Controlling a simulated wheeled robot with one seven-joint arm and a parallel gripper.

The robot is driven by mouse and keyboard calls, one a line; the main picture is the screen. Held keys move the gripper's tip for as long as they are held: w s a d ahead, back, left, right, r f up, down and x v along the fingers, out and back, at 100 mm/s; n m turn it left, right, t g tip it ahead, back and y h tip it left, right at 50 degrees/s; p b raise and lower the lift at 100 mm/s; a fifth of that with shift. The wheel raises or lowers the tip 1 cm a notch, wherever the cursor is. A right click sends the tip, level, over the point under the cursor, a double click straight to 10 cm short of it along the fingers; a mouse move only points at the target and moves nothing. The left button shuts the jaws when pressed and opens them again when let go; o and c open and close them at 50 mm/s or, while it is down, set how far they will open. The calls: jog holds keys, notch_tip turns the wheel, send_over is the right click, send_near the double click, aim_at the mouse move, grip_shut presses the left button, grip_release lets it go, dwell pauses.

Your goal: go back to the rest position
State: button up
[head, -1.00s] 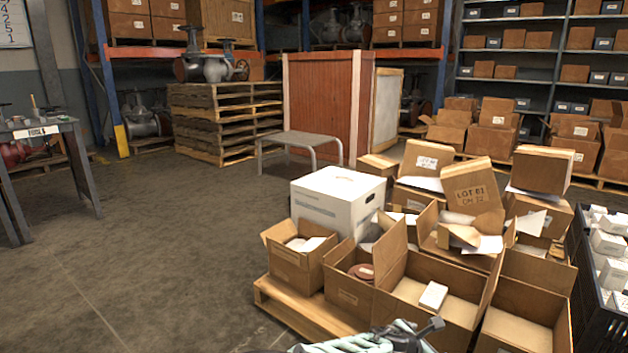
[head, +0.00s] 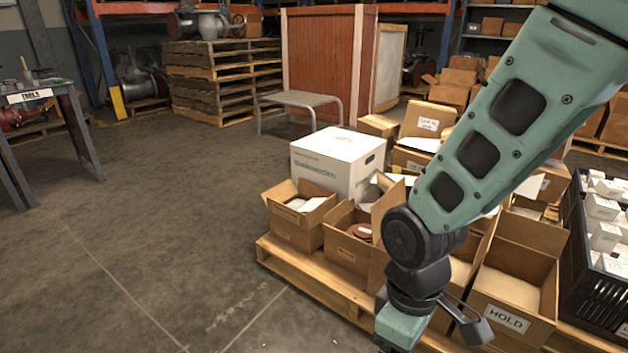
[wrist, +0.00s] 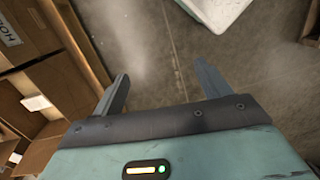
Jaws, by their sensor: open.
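My gripper (wrist: 161,88) shows in the wrist view with its two dark fingers spread wide and nothing between them. Concrete floor lies beyond the fingers. In the head view my green arm comes down from the upper right across the pallet of boxes, and its lower end is in front of the pallet's front edge. The fingers are not clear in the head view. The arm hides several of the boxes behind it.
A wooden pallet (head: 318,284) holds several open cartons, a white box (head: 335,160) and a carton marked HOLD (head: 507,318). A black crate (head: 592,290) of small white boxes stands at right. A tools table (head: 45,92) stands left. The floor (head: 150,230) between is clear.

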jog(key=s+d+r+m+t+p, duration=0.1)
jog(key=s+r, duration=0.3)
jog(key=r, duration=0.2)
jog(key=s+d+r+m+p, duration=0.1)
jog(key=s+r, duration=0.3)
jog(key=r, duration=0.2)
notch_tip(320, 180, up, 36)
jog(key=p, duration=3.6)
jog(key=shift+w+a+r+y, duration=0.2)
jog(key=shift+w+a+y, duration=0.1)
jog(key=shift+y, duration=0.1)
